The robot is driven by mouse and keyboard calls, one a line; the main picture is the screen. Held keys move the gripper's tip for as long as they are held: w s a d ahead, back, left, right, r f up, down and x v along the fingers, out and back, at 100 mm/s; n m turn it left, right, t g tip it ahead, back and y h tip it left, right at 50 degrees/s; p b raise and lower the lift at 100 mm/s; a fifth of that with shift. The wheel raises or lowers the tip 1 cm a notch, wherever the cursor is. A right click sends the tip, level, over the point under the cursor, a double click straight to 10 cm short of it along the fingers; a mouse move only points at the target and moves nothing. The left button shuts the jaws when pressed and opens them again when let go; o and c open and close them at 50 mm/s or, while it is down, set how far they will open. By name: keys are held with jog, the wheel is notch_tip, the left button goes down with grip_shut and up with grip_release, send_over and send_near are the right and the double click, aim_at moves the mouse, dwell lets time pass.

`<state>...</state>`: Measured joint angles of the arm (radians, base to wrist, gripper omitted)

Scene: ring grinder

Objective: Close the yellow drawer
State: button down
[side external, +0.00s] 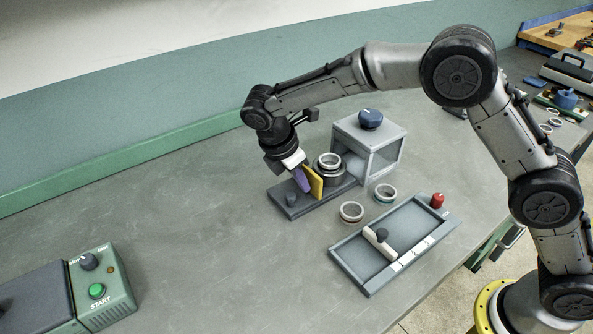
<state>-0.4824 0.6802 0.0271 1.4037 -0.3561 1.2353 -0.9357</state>
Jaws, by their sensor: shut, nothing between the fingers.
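The yellow drawer front (316,183) stands upright on a dark grey base, to the left of the grey box (388,160) with a blue knob. Behind the yellow front, a dark round holder with a metal ring (329,159) sits between it and the box. The drawer looks pulled out from the box. My gripper (303,186) points down with its purple fingers shut, at the outer left face of the yellow front. I cannot tell whether the fingers touch it.
Two loose rings (351,212) (385,193) lie right of the base. A grey tray (352,262) with a slider and red knob (437,200) is in front. A green START control box (100,290) stands lower left.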

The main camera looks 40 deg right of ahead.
jog(key=shift+d+f, duration=0.1)
jog(key=shift+f, duration=0.2)
jog(key=d, duration=1.2)
jog(key=shift+d, duration=0.4)
jog(key=shift+r, duration=0.1)
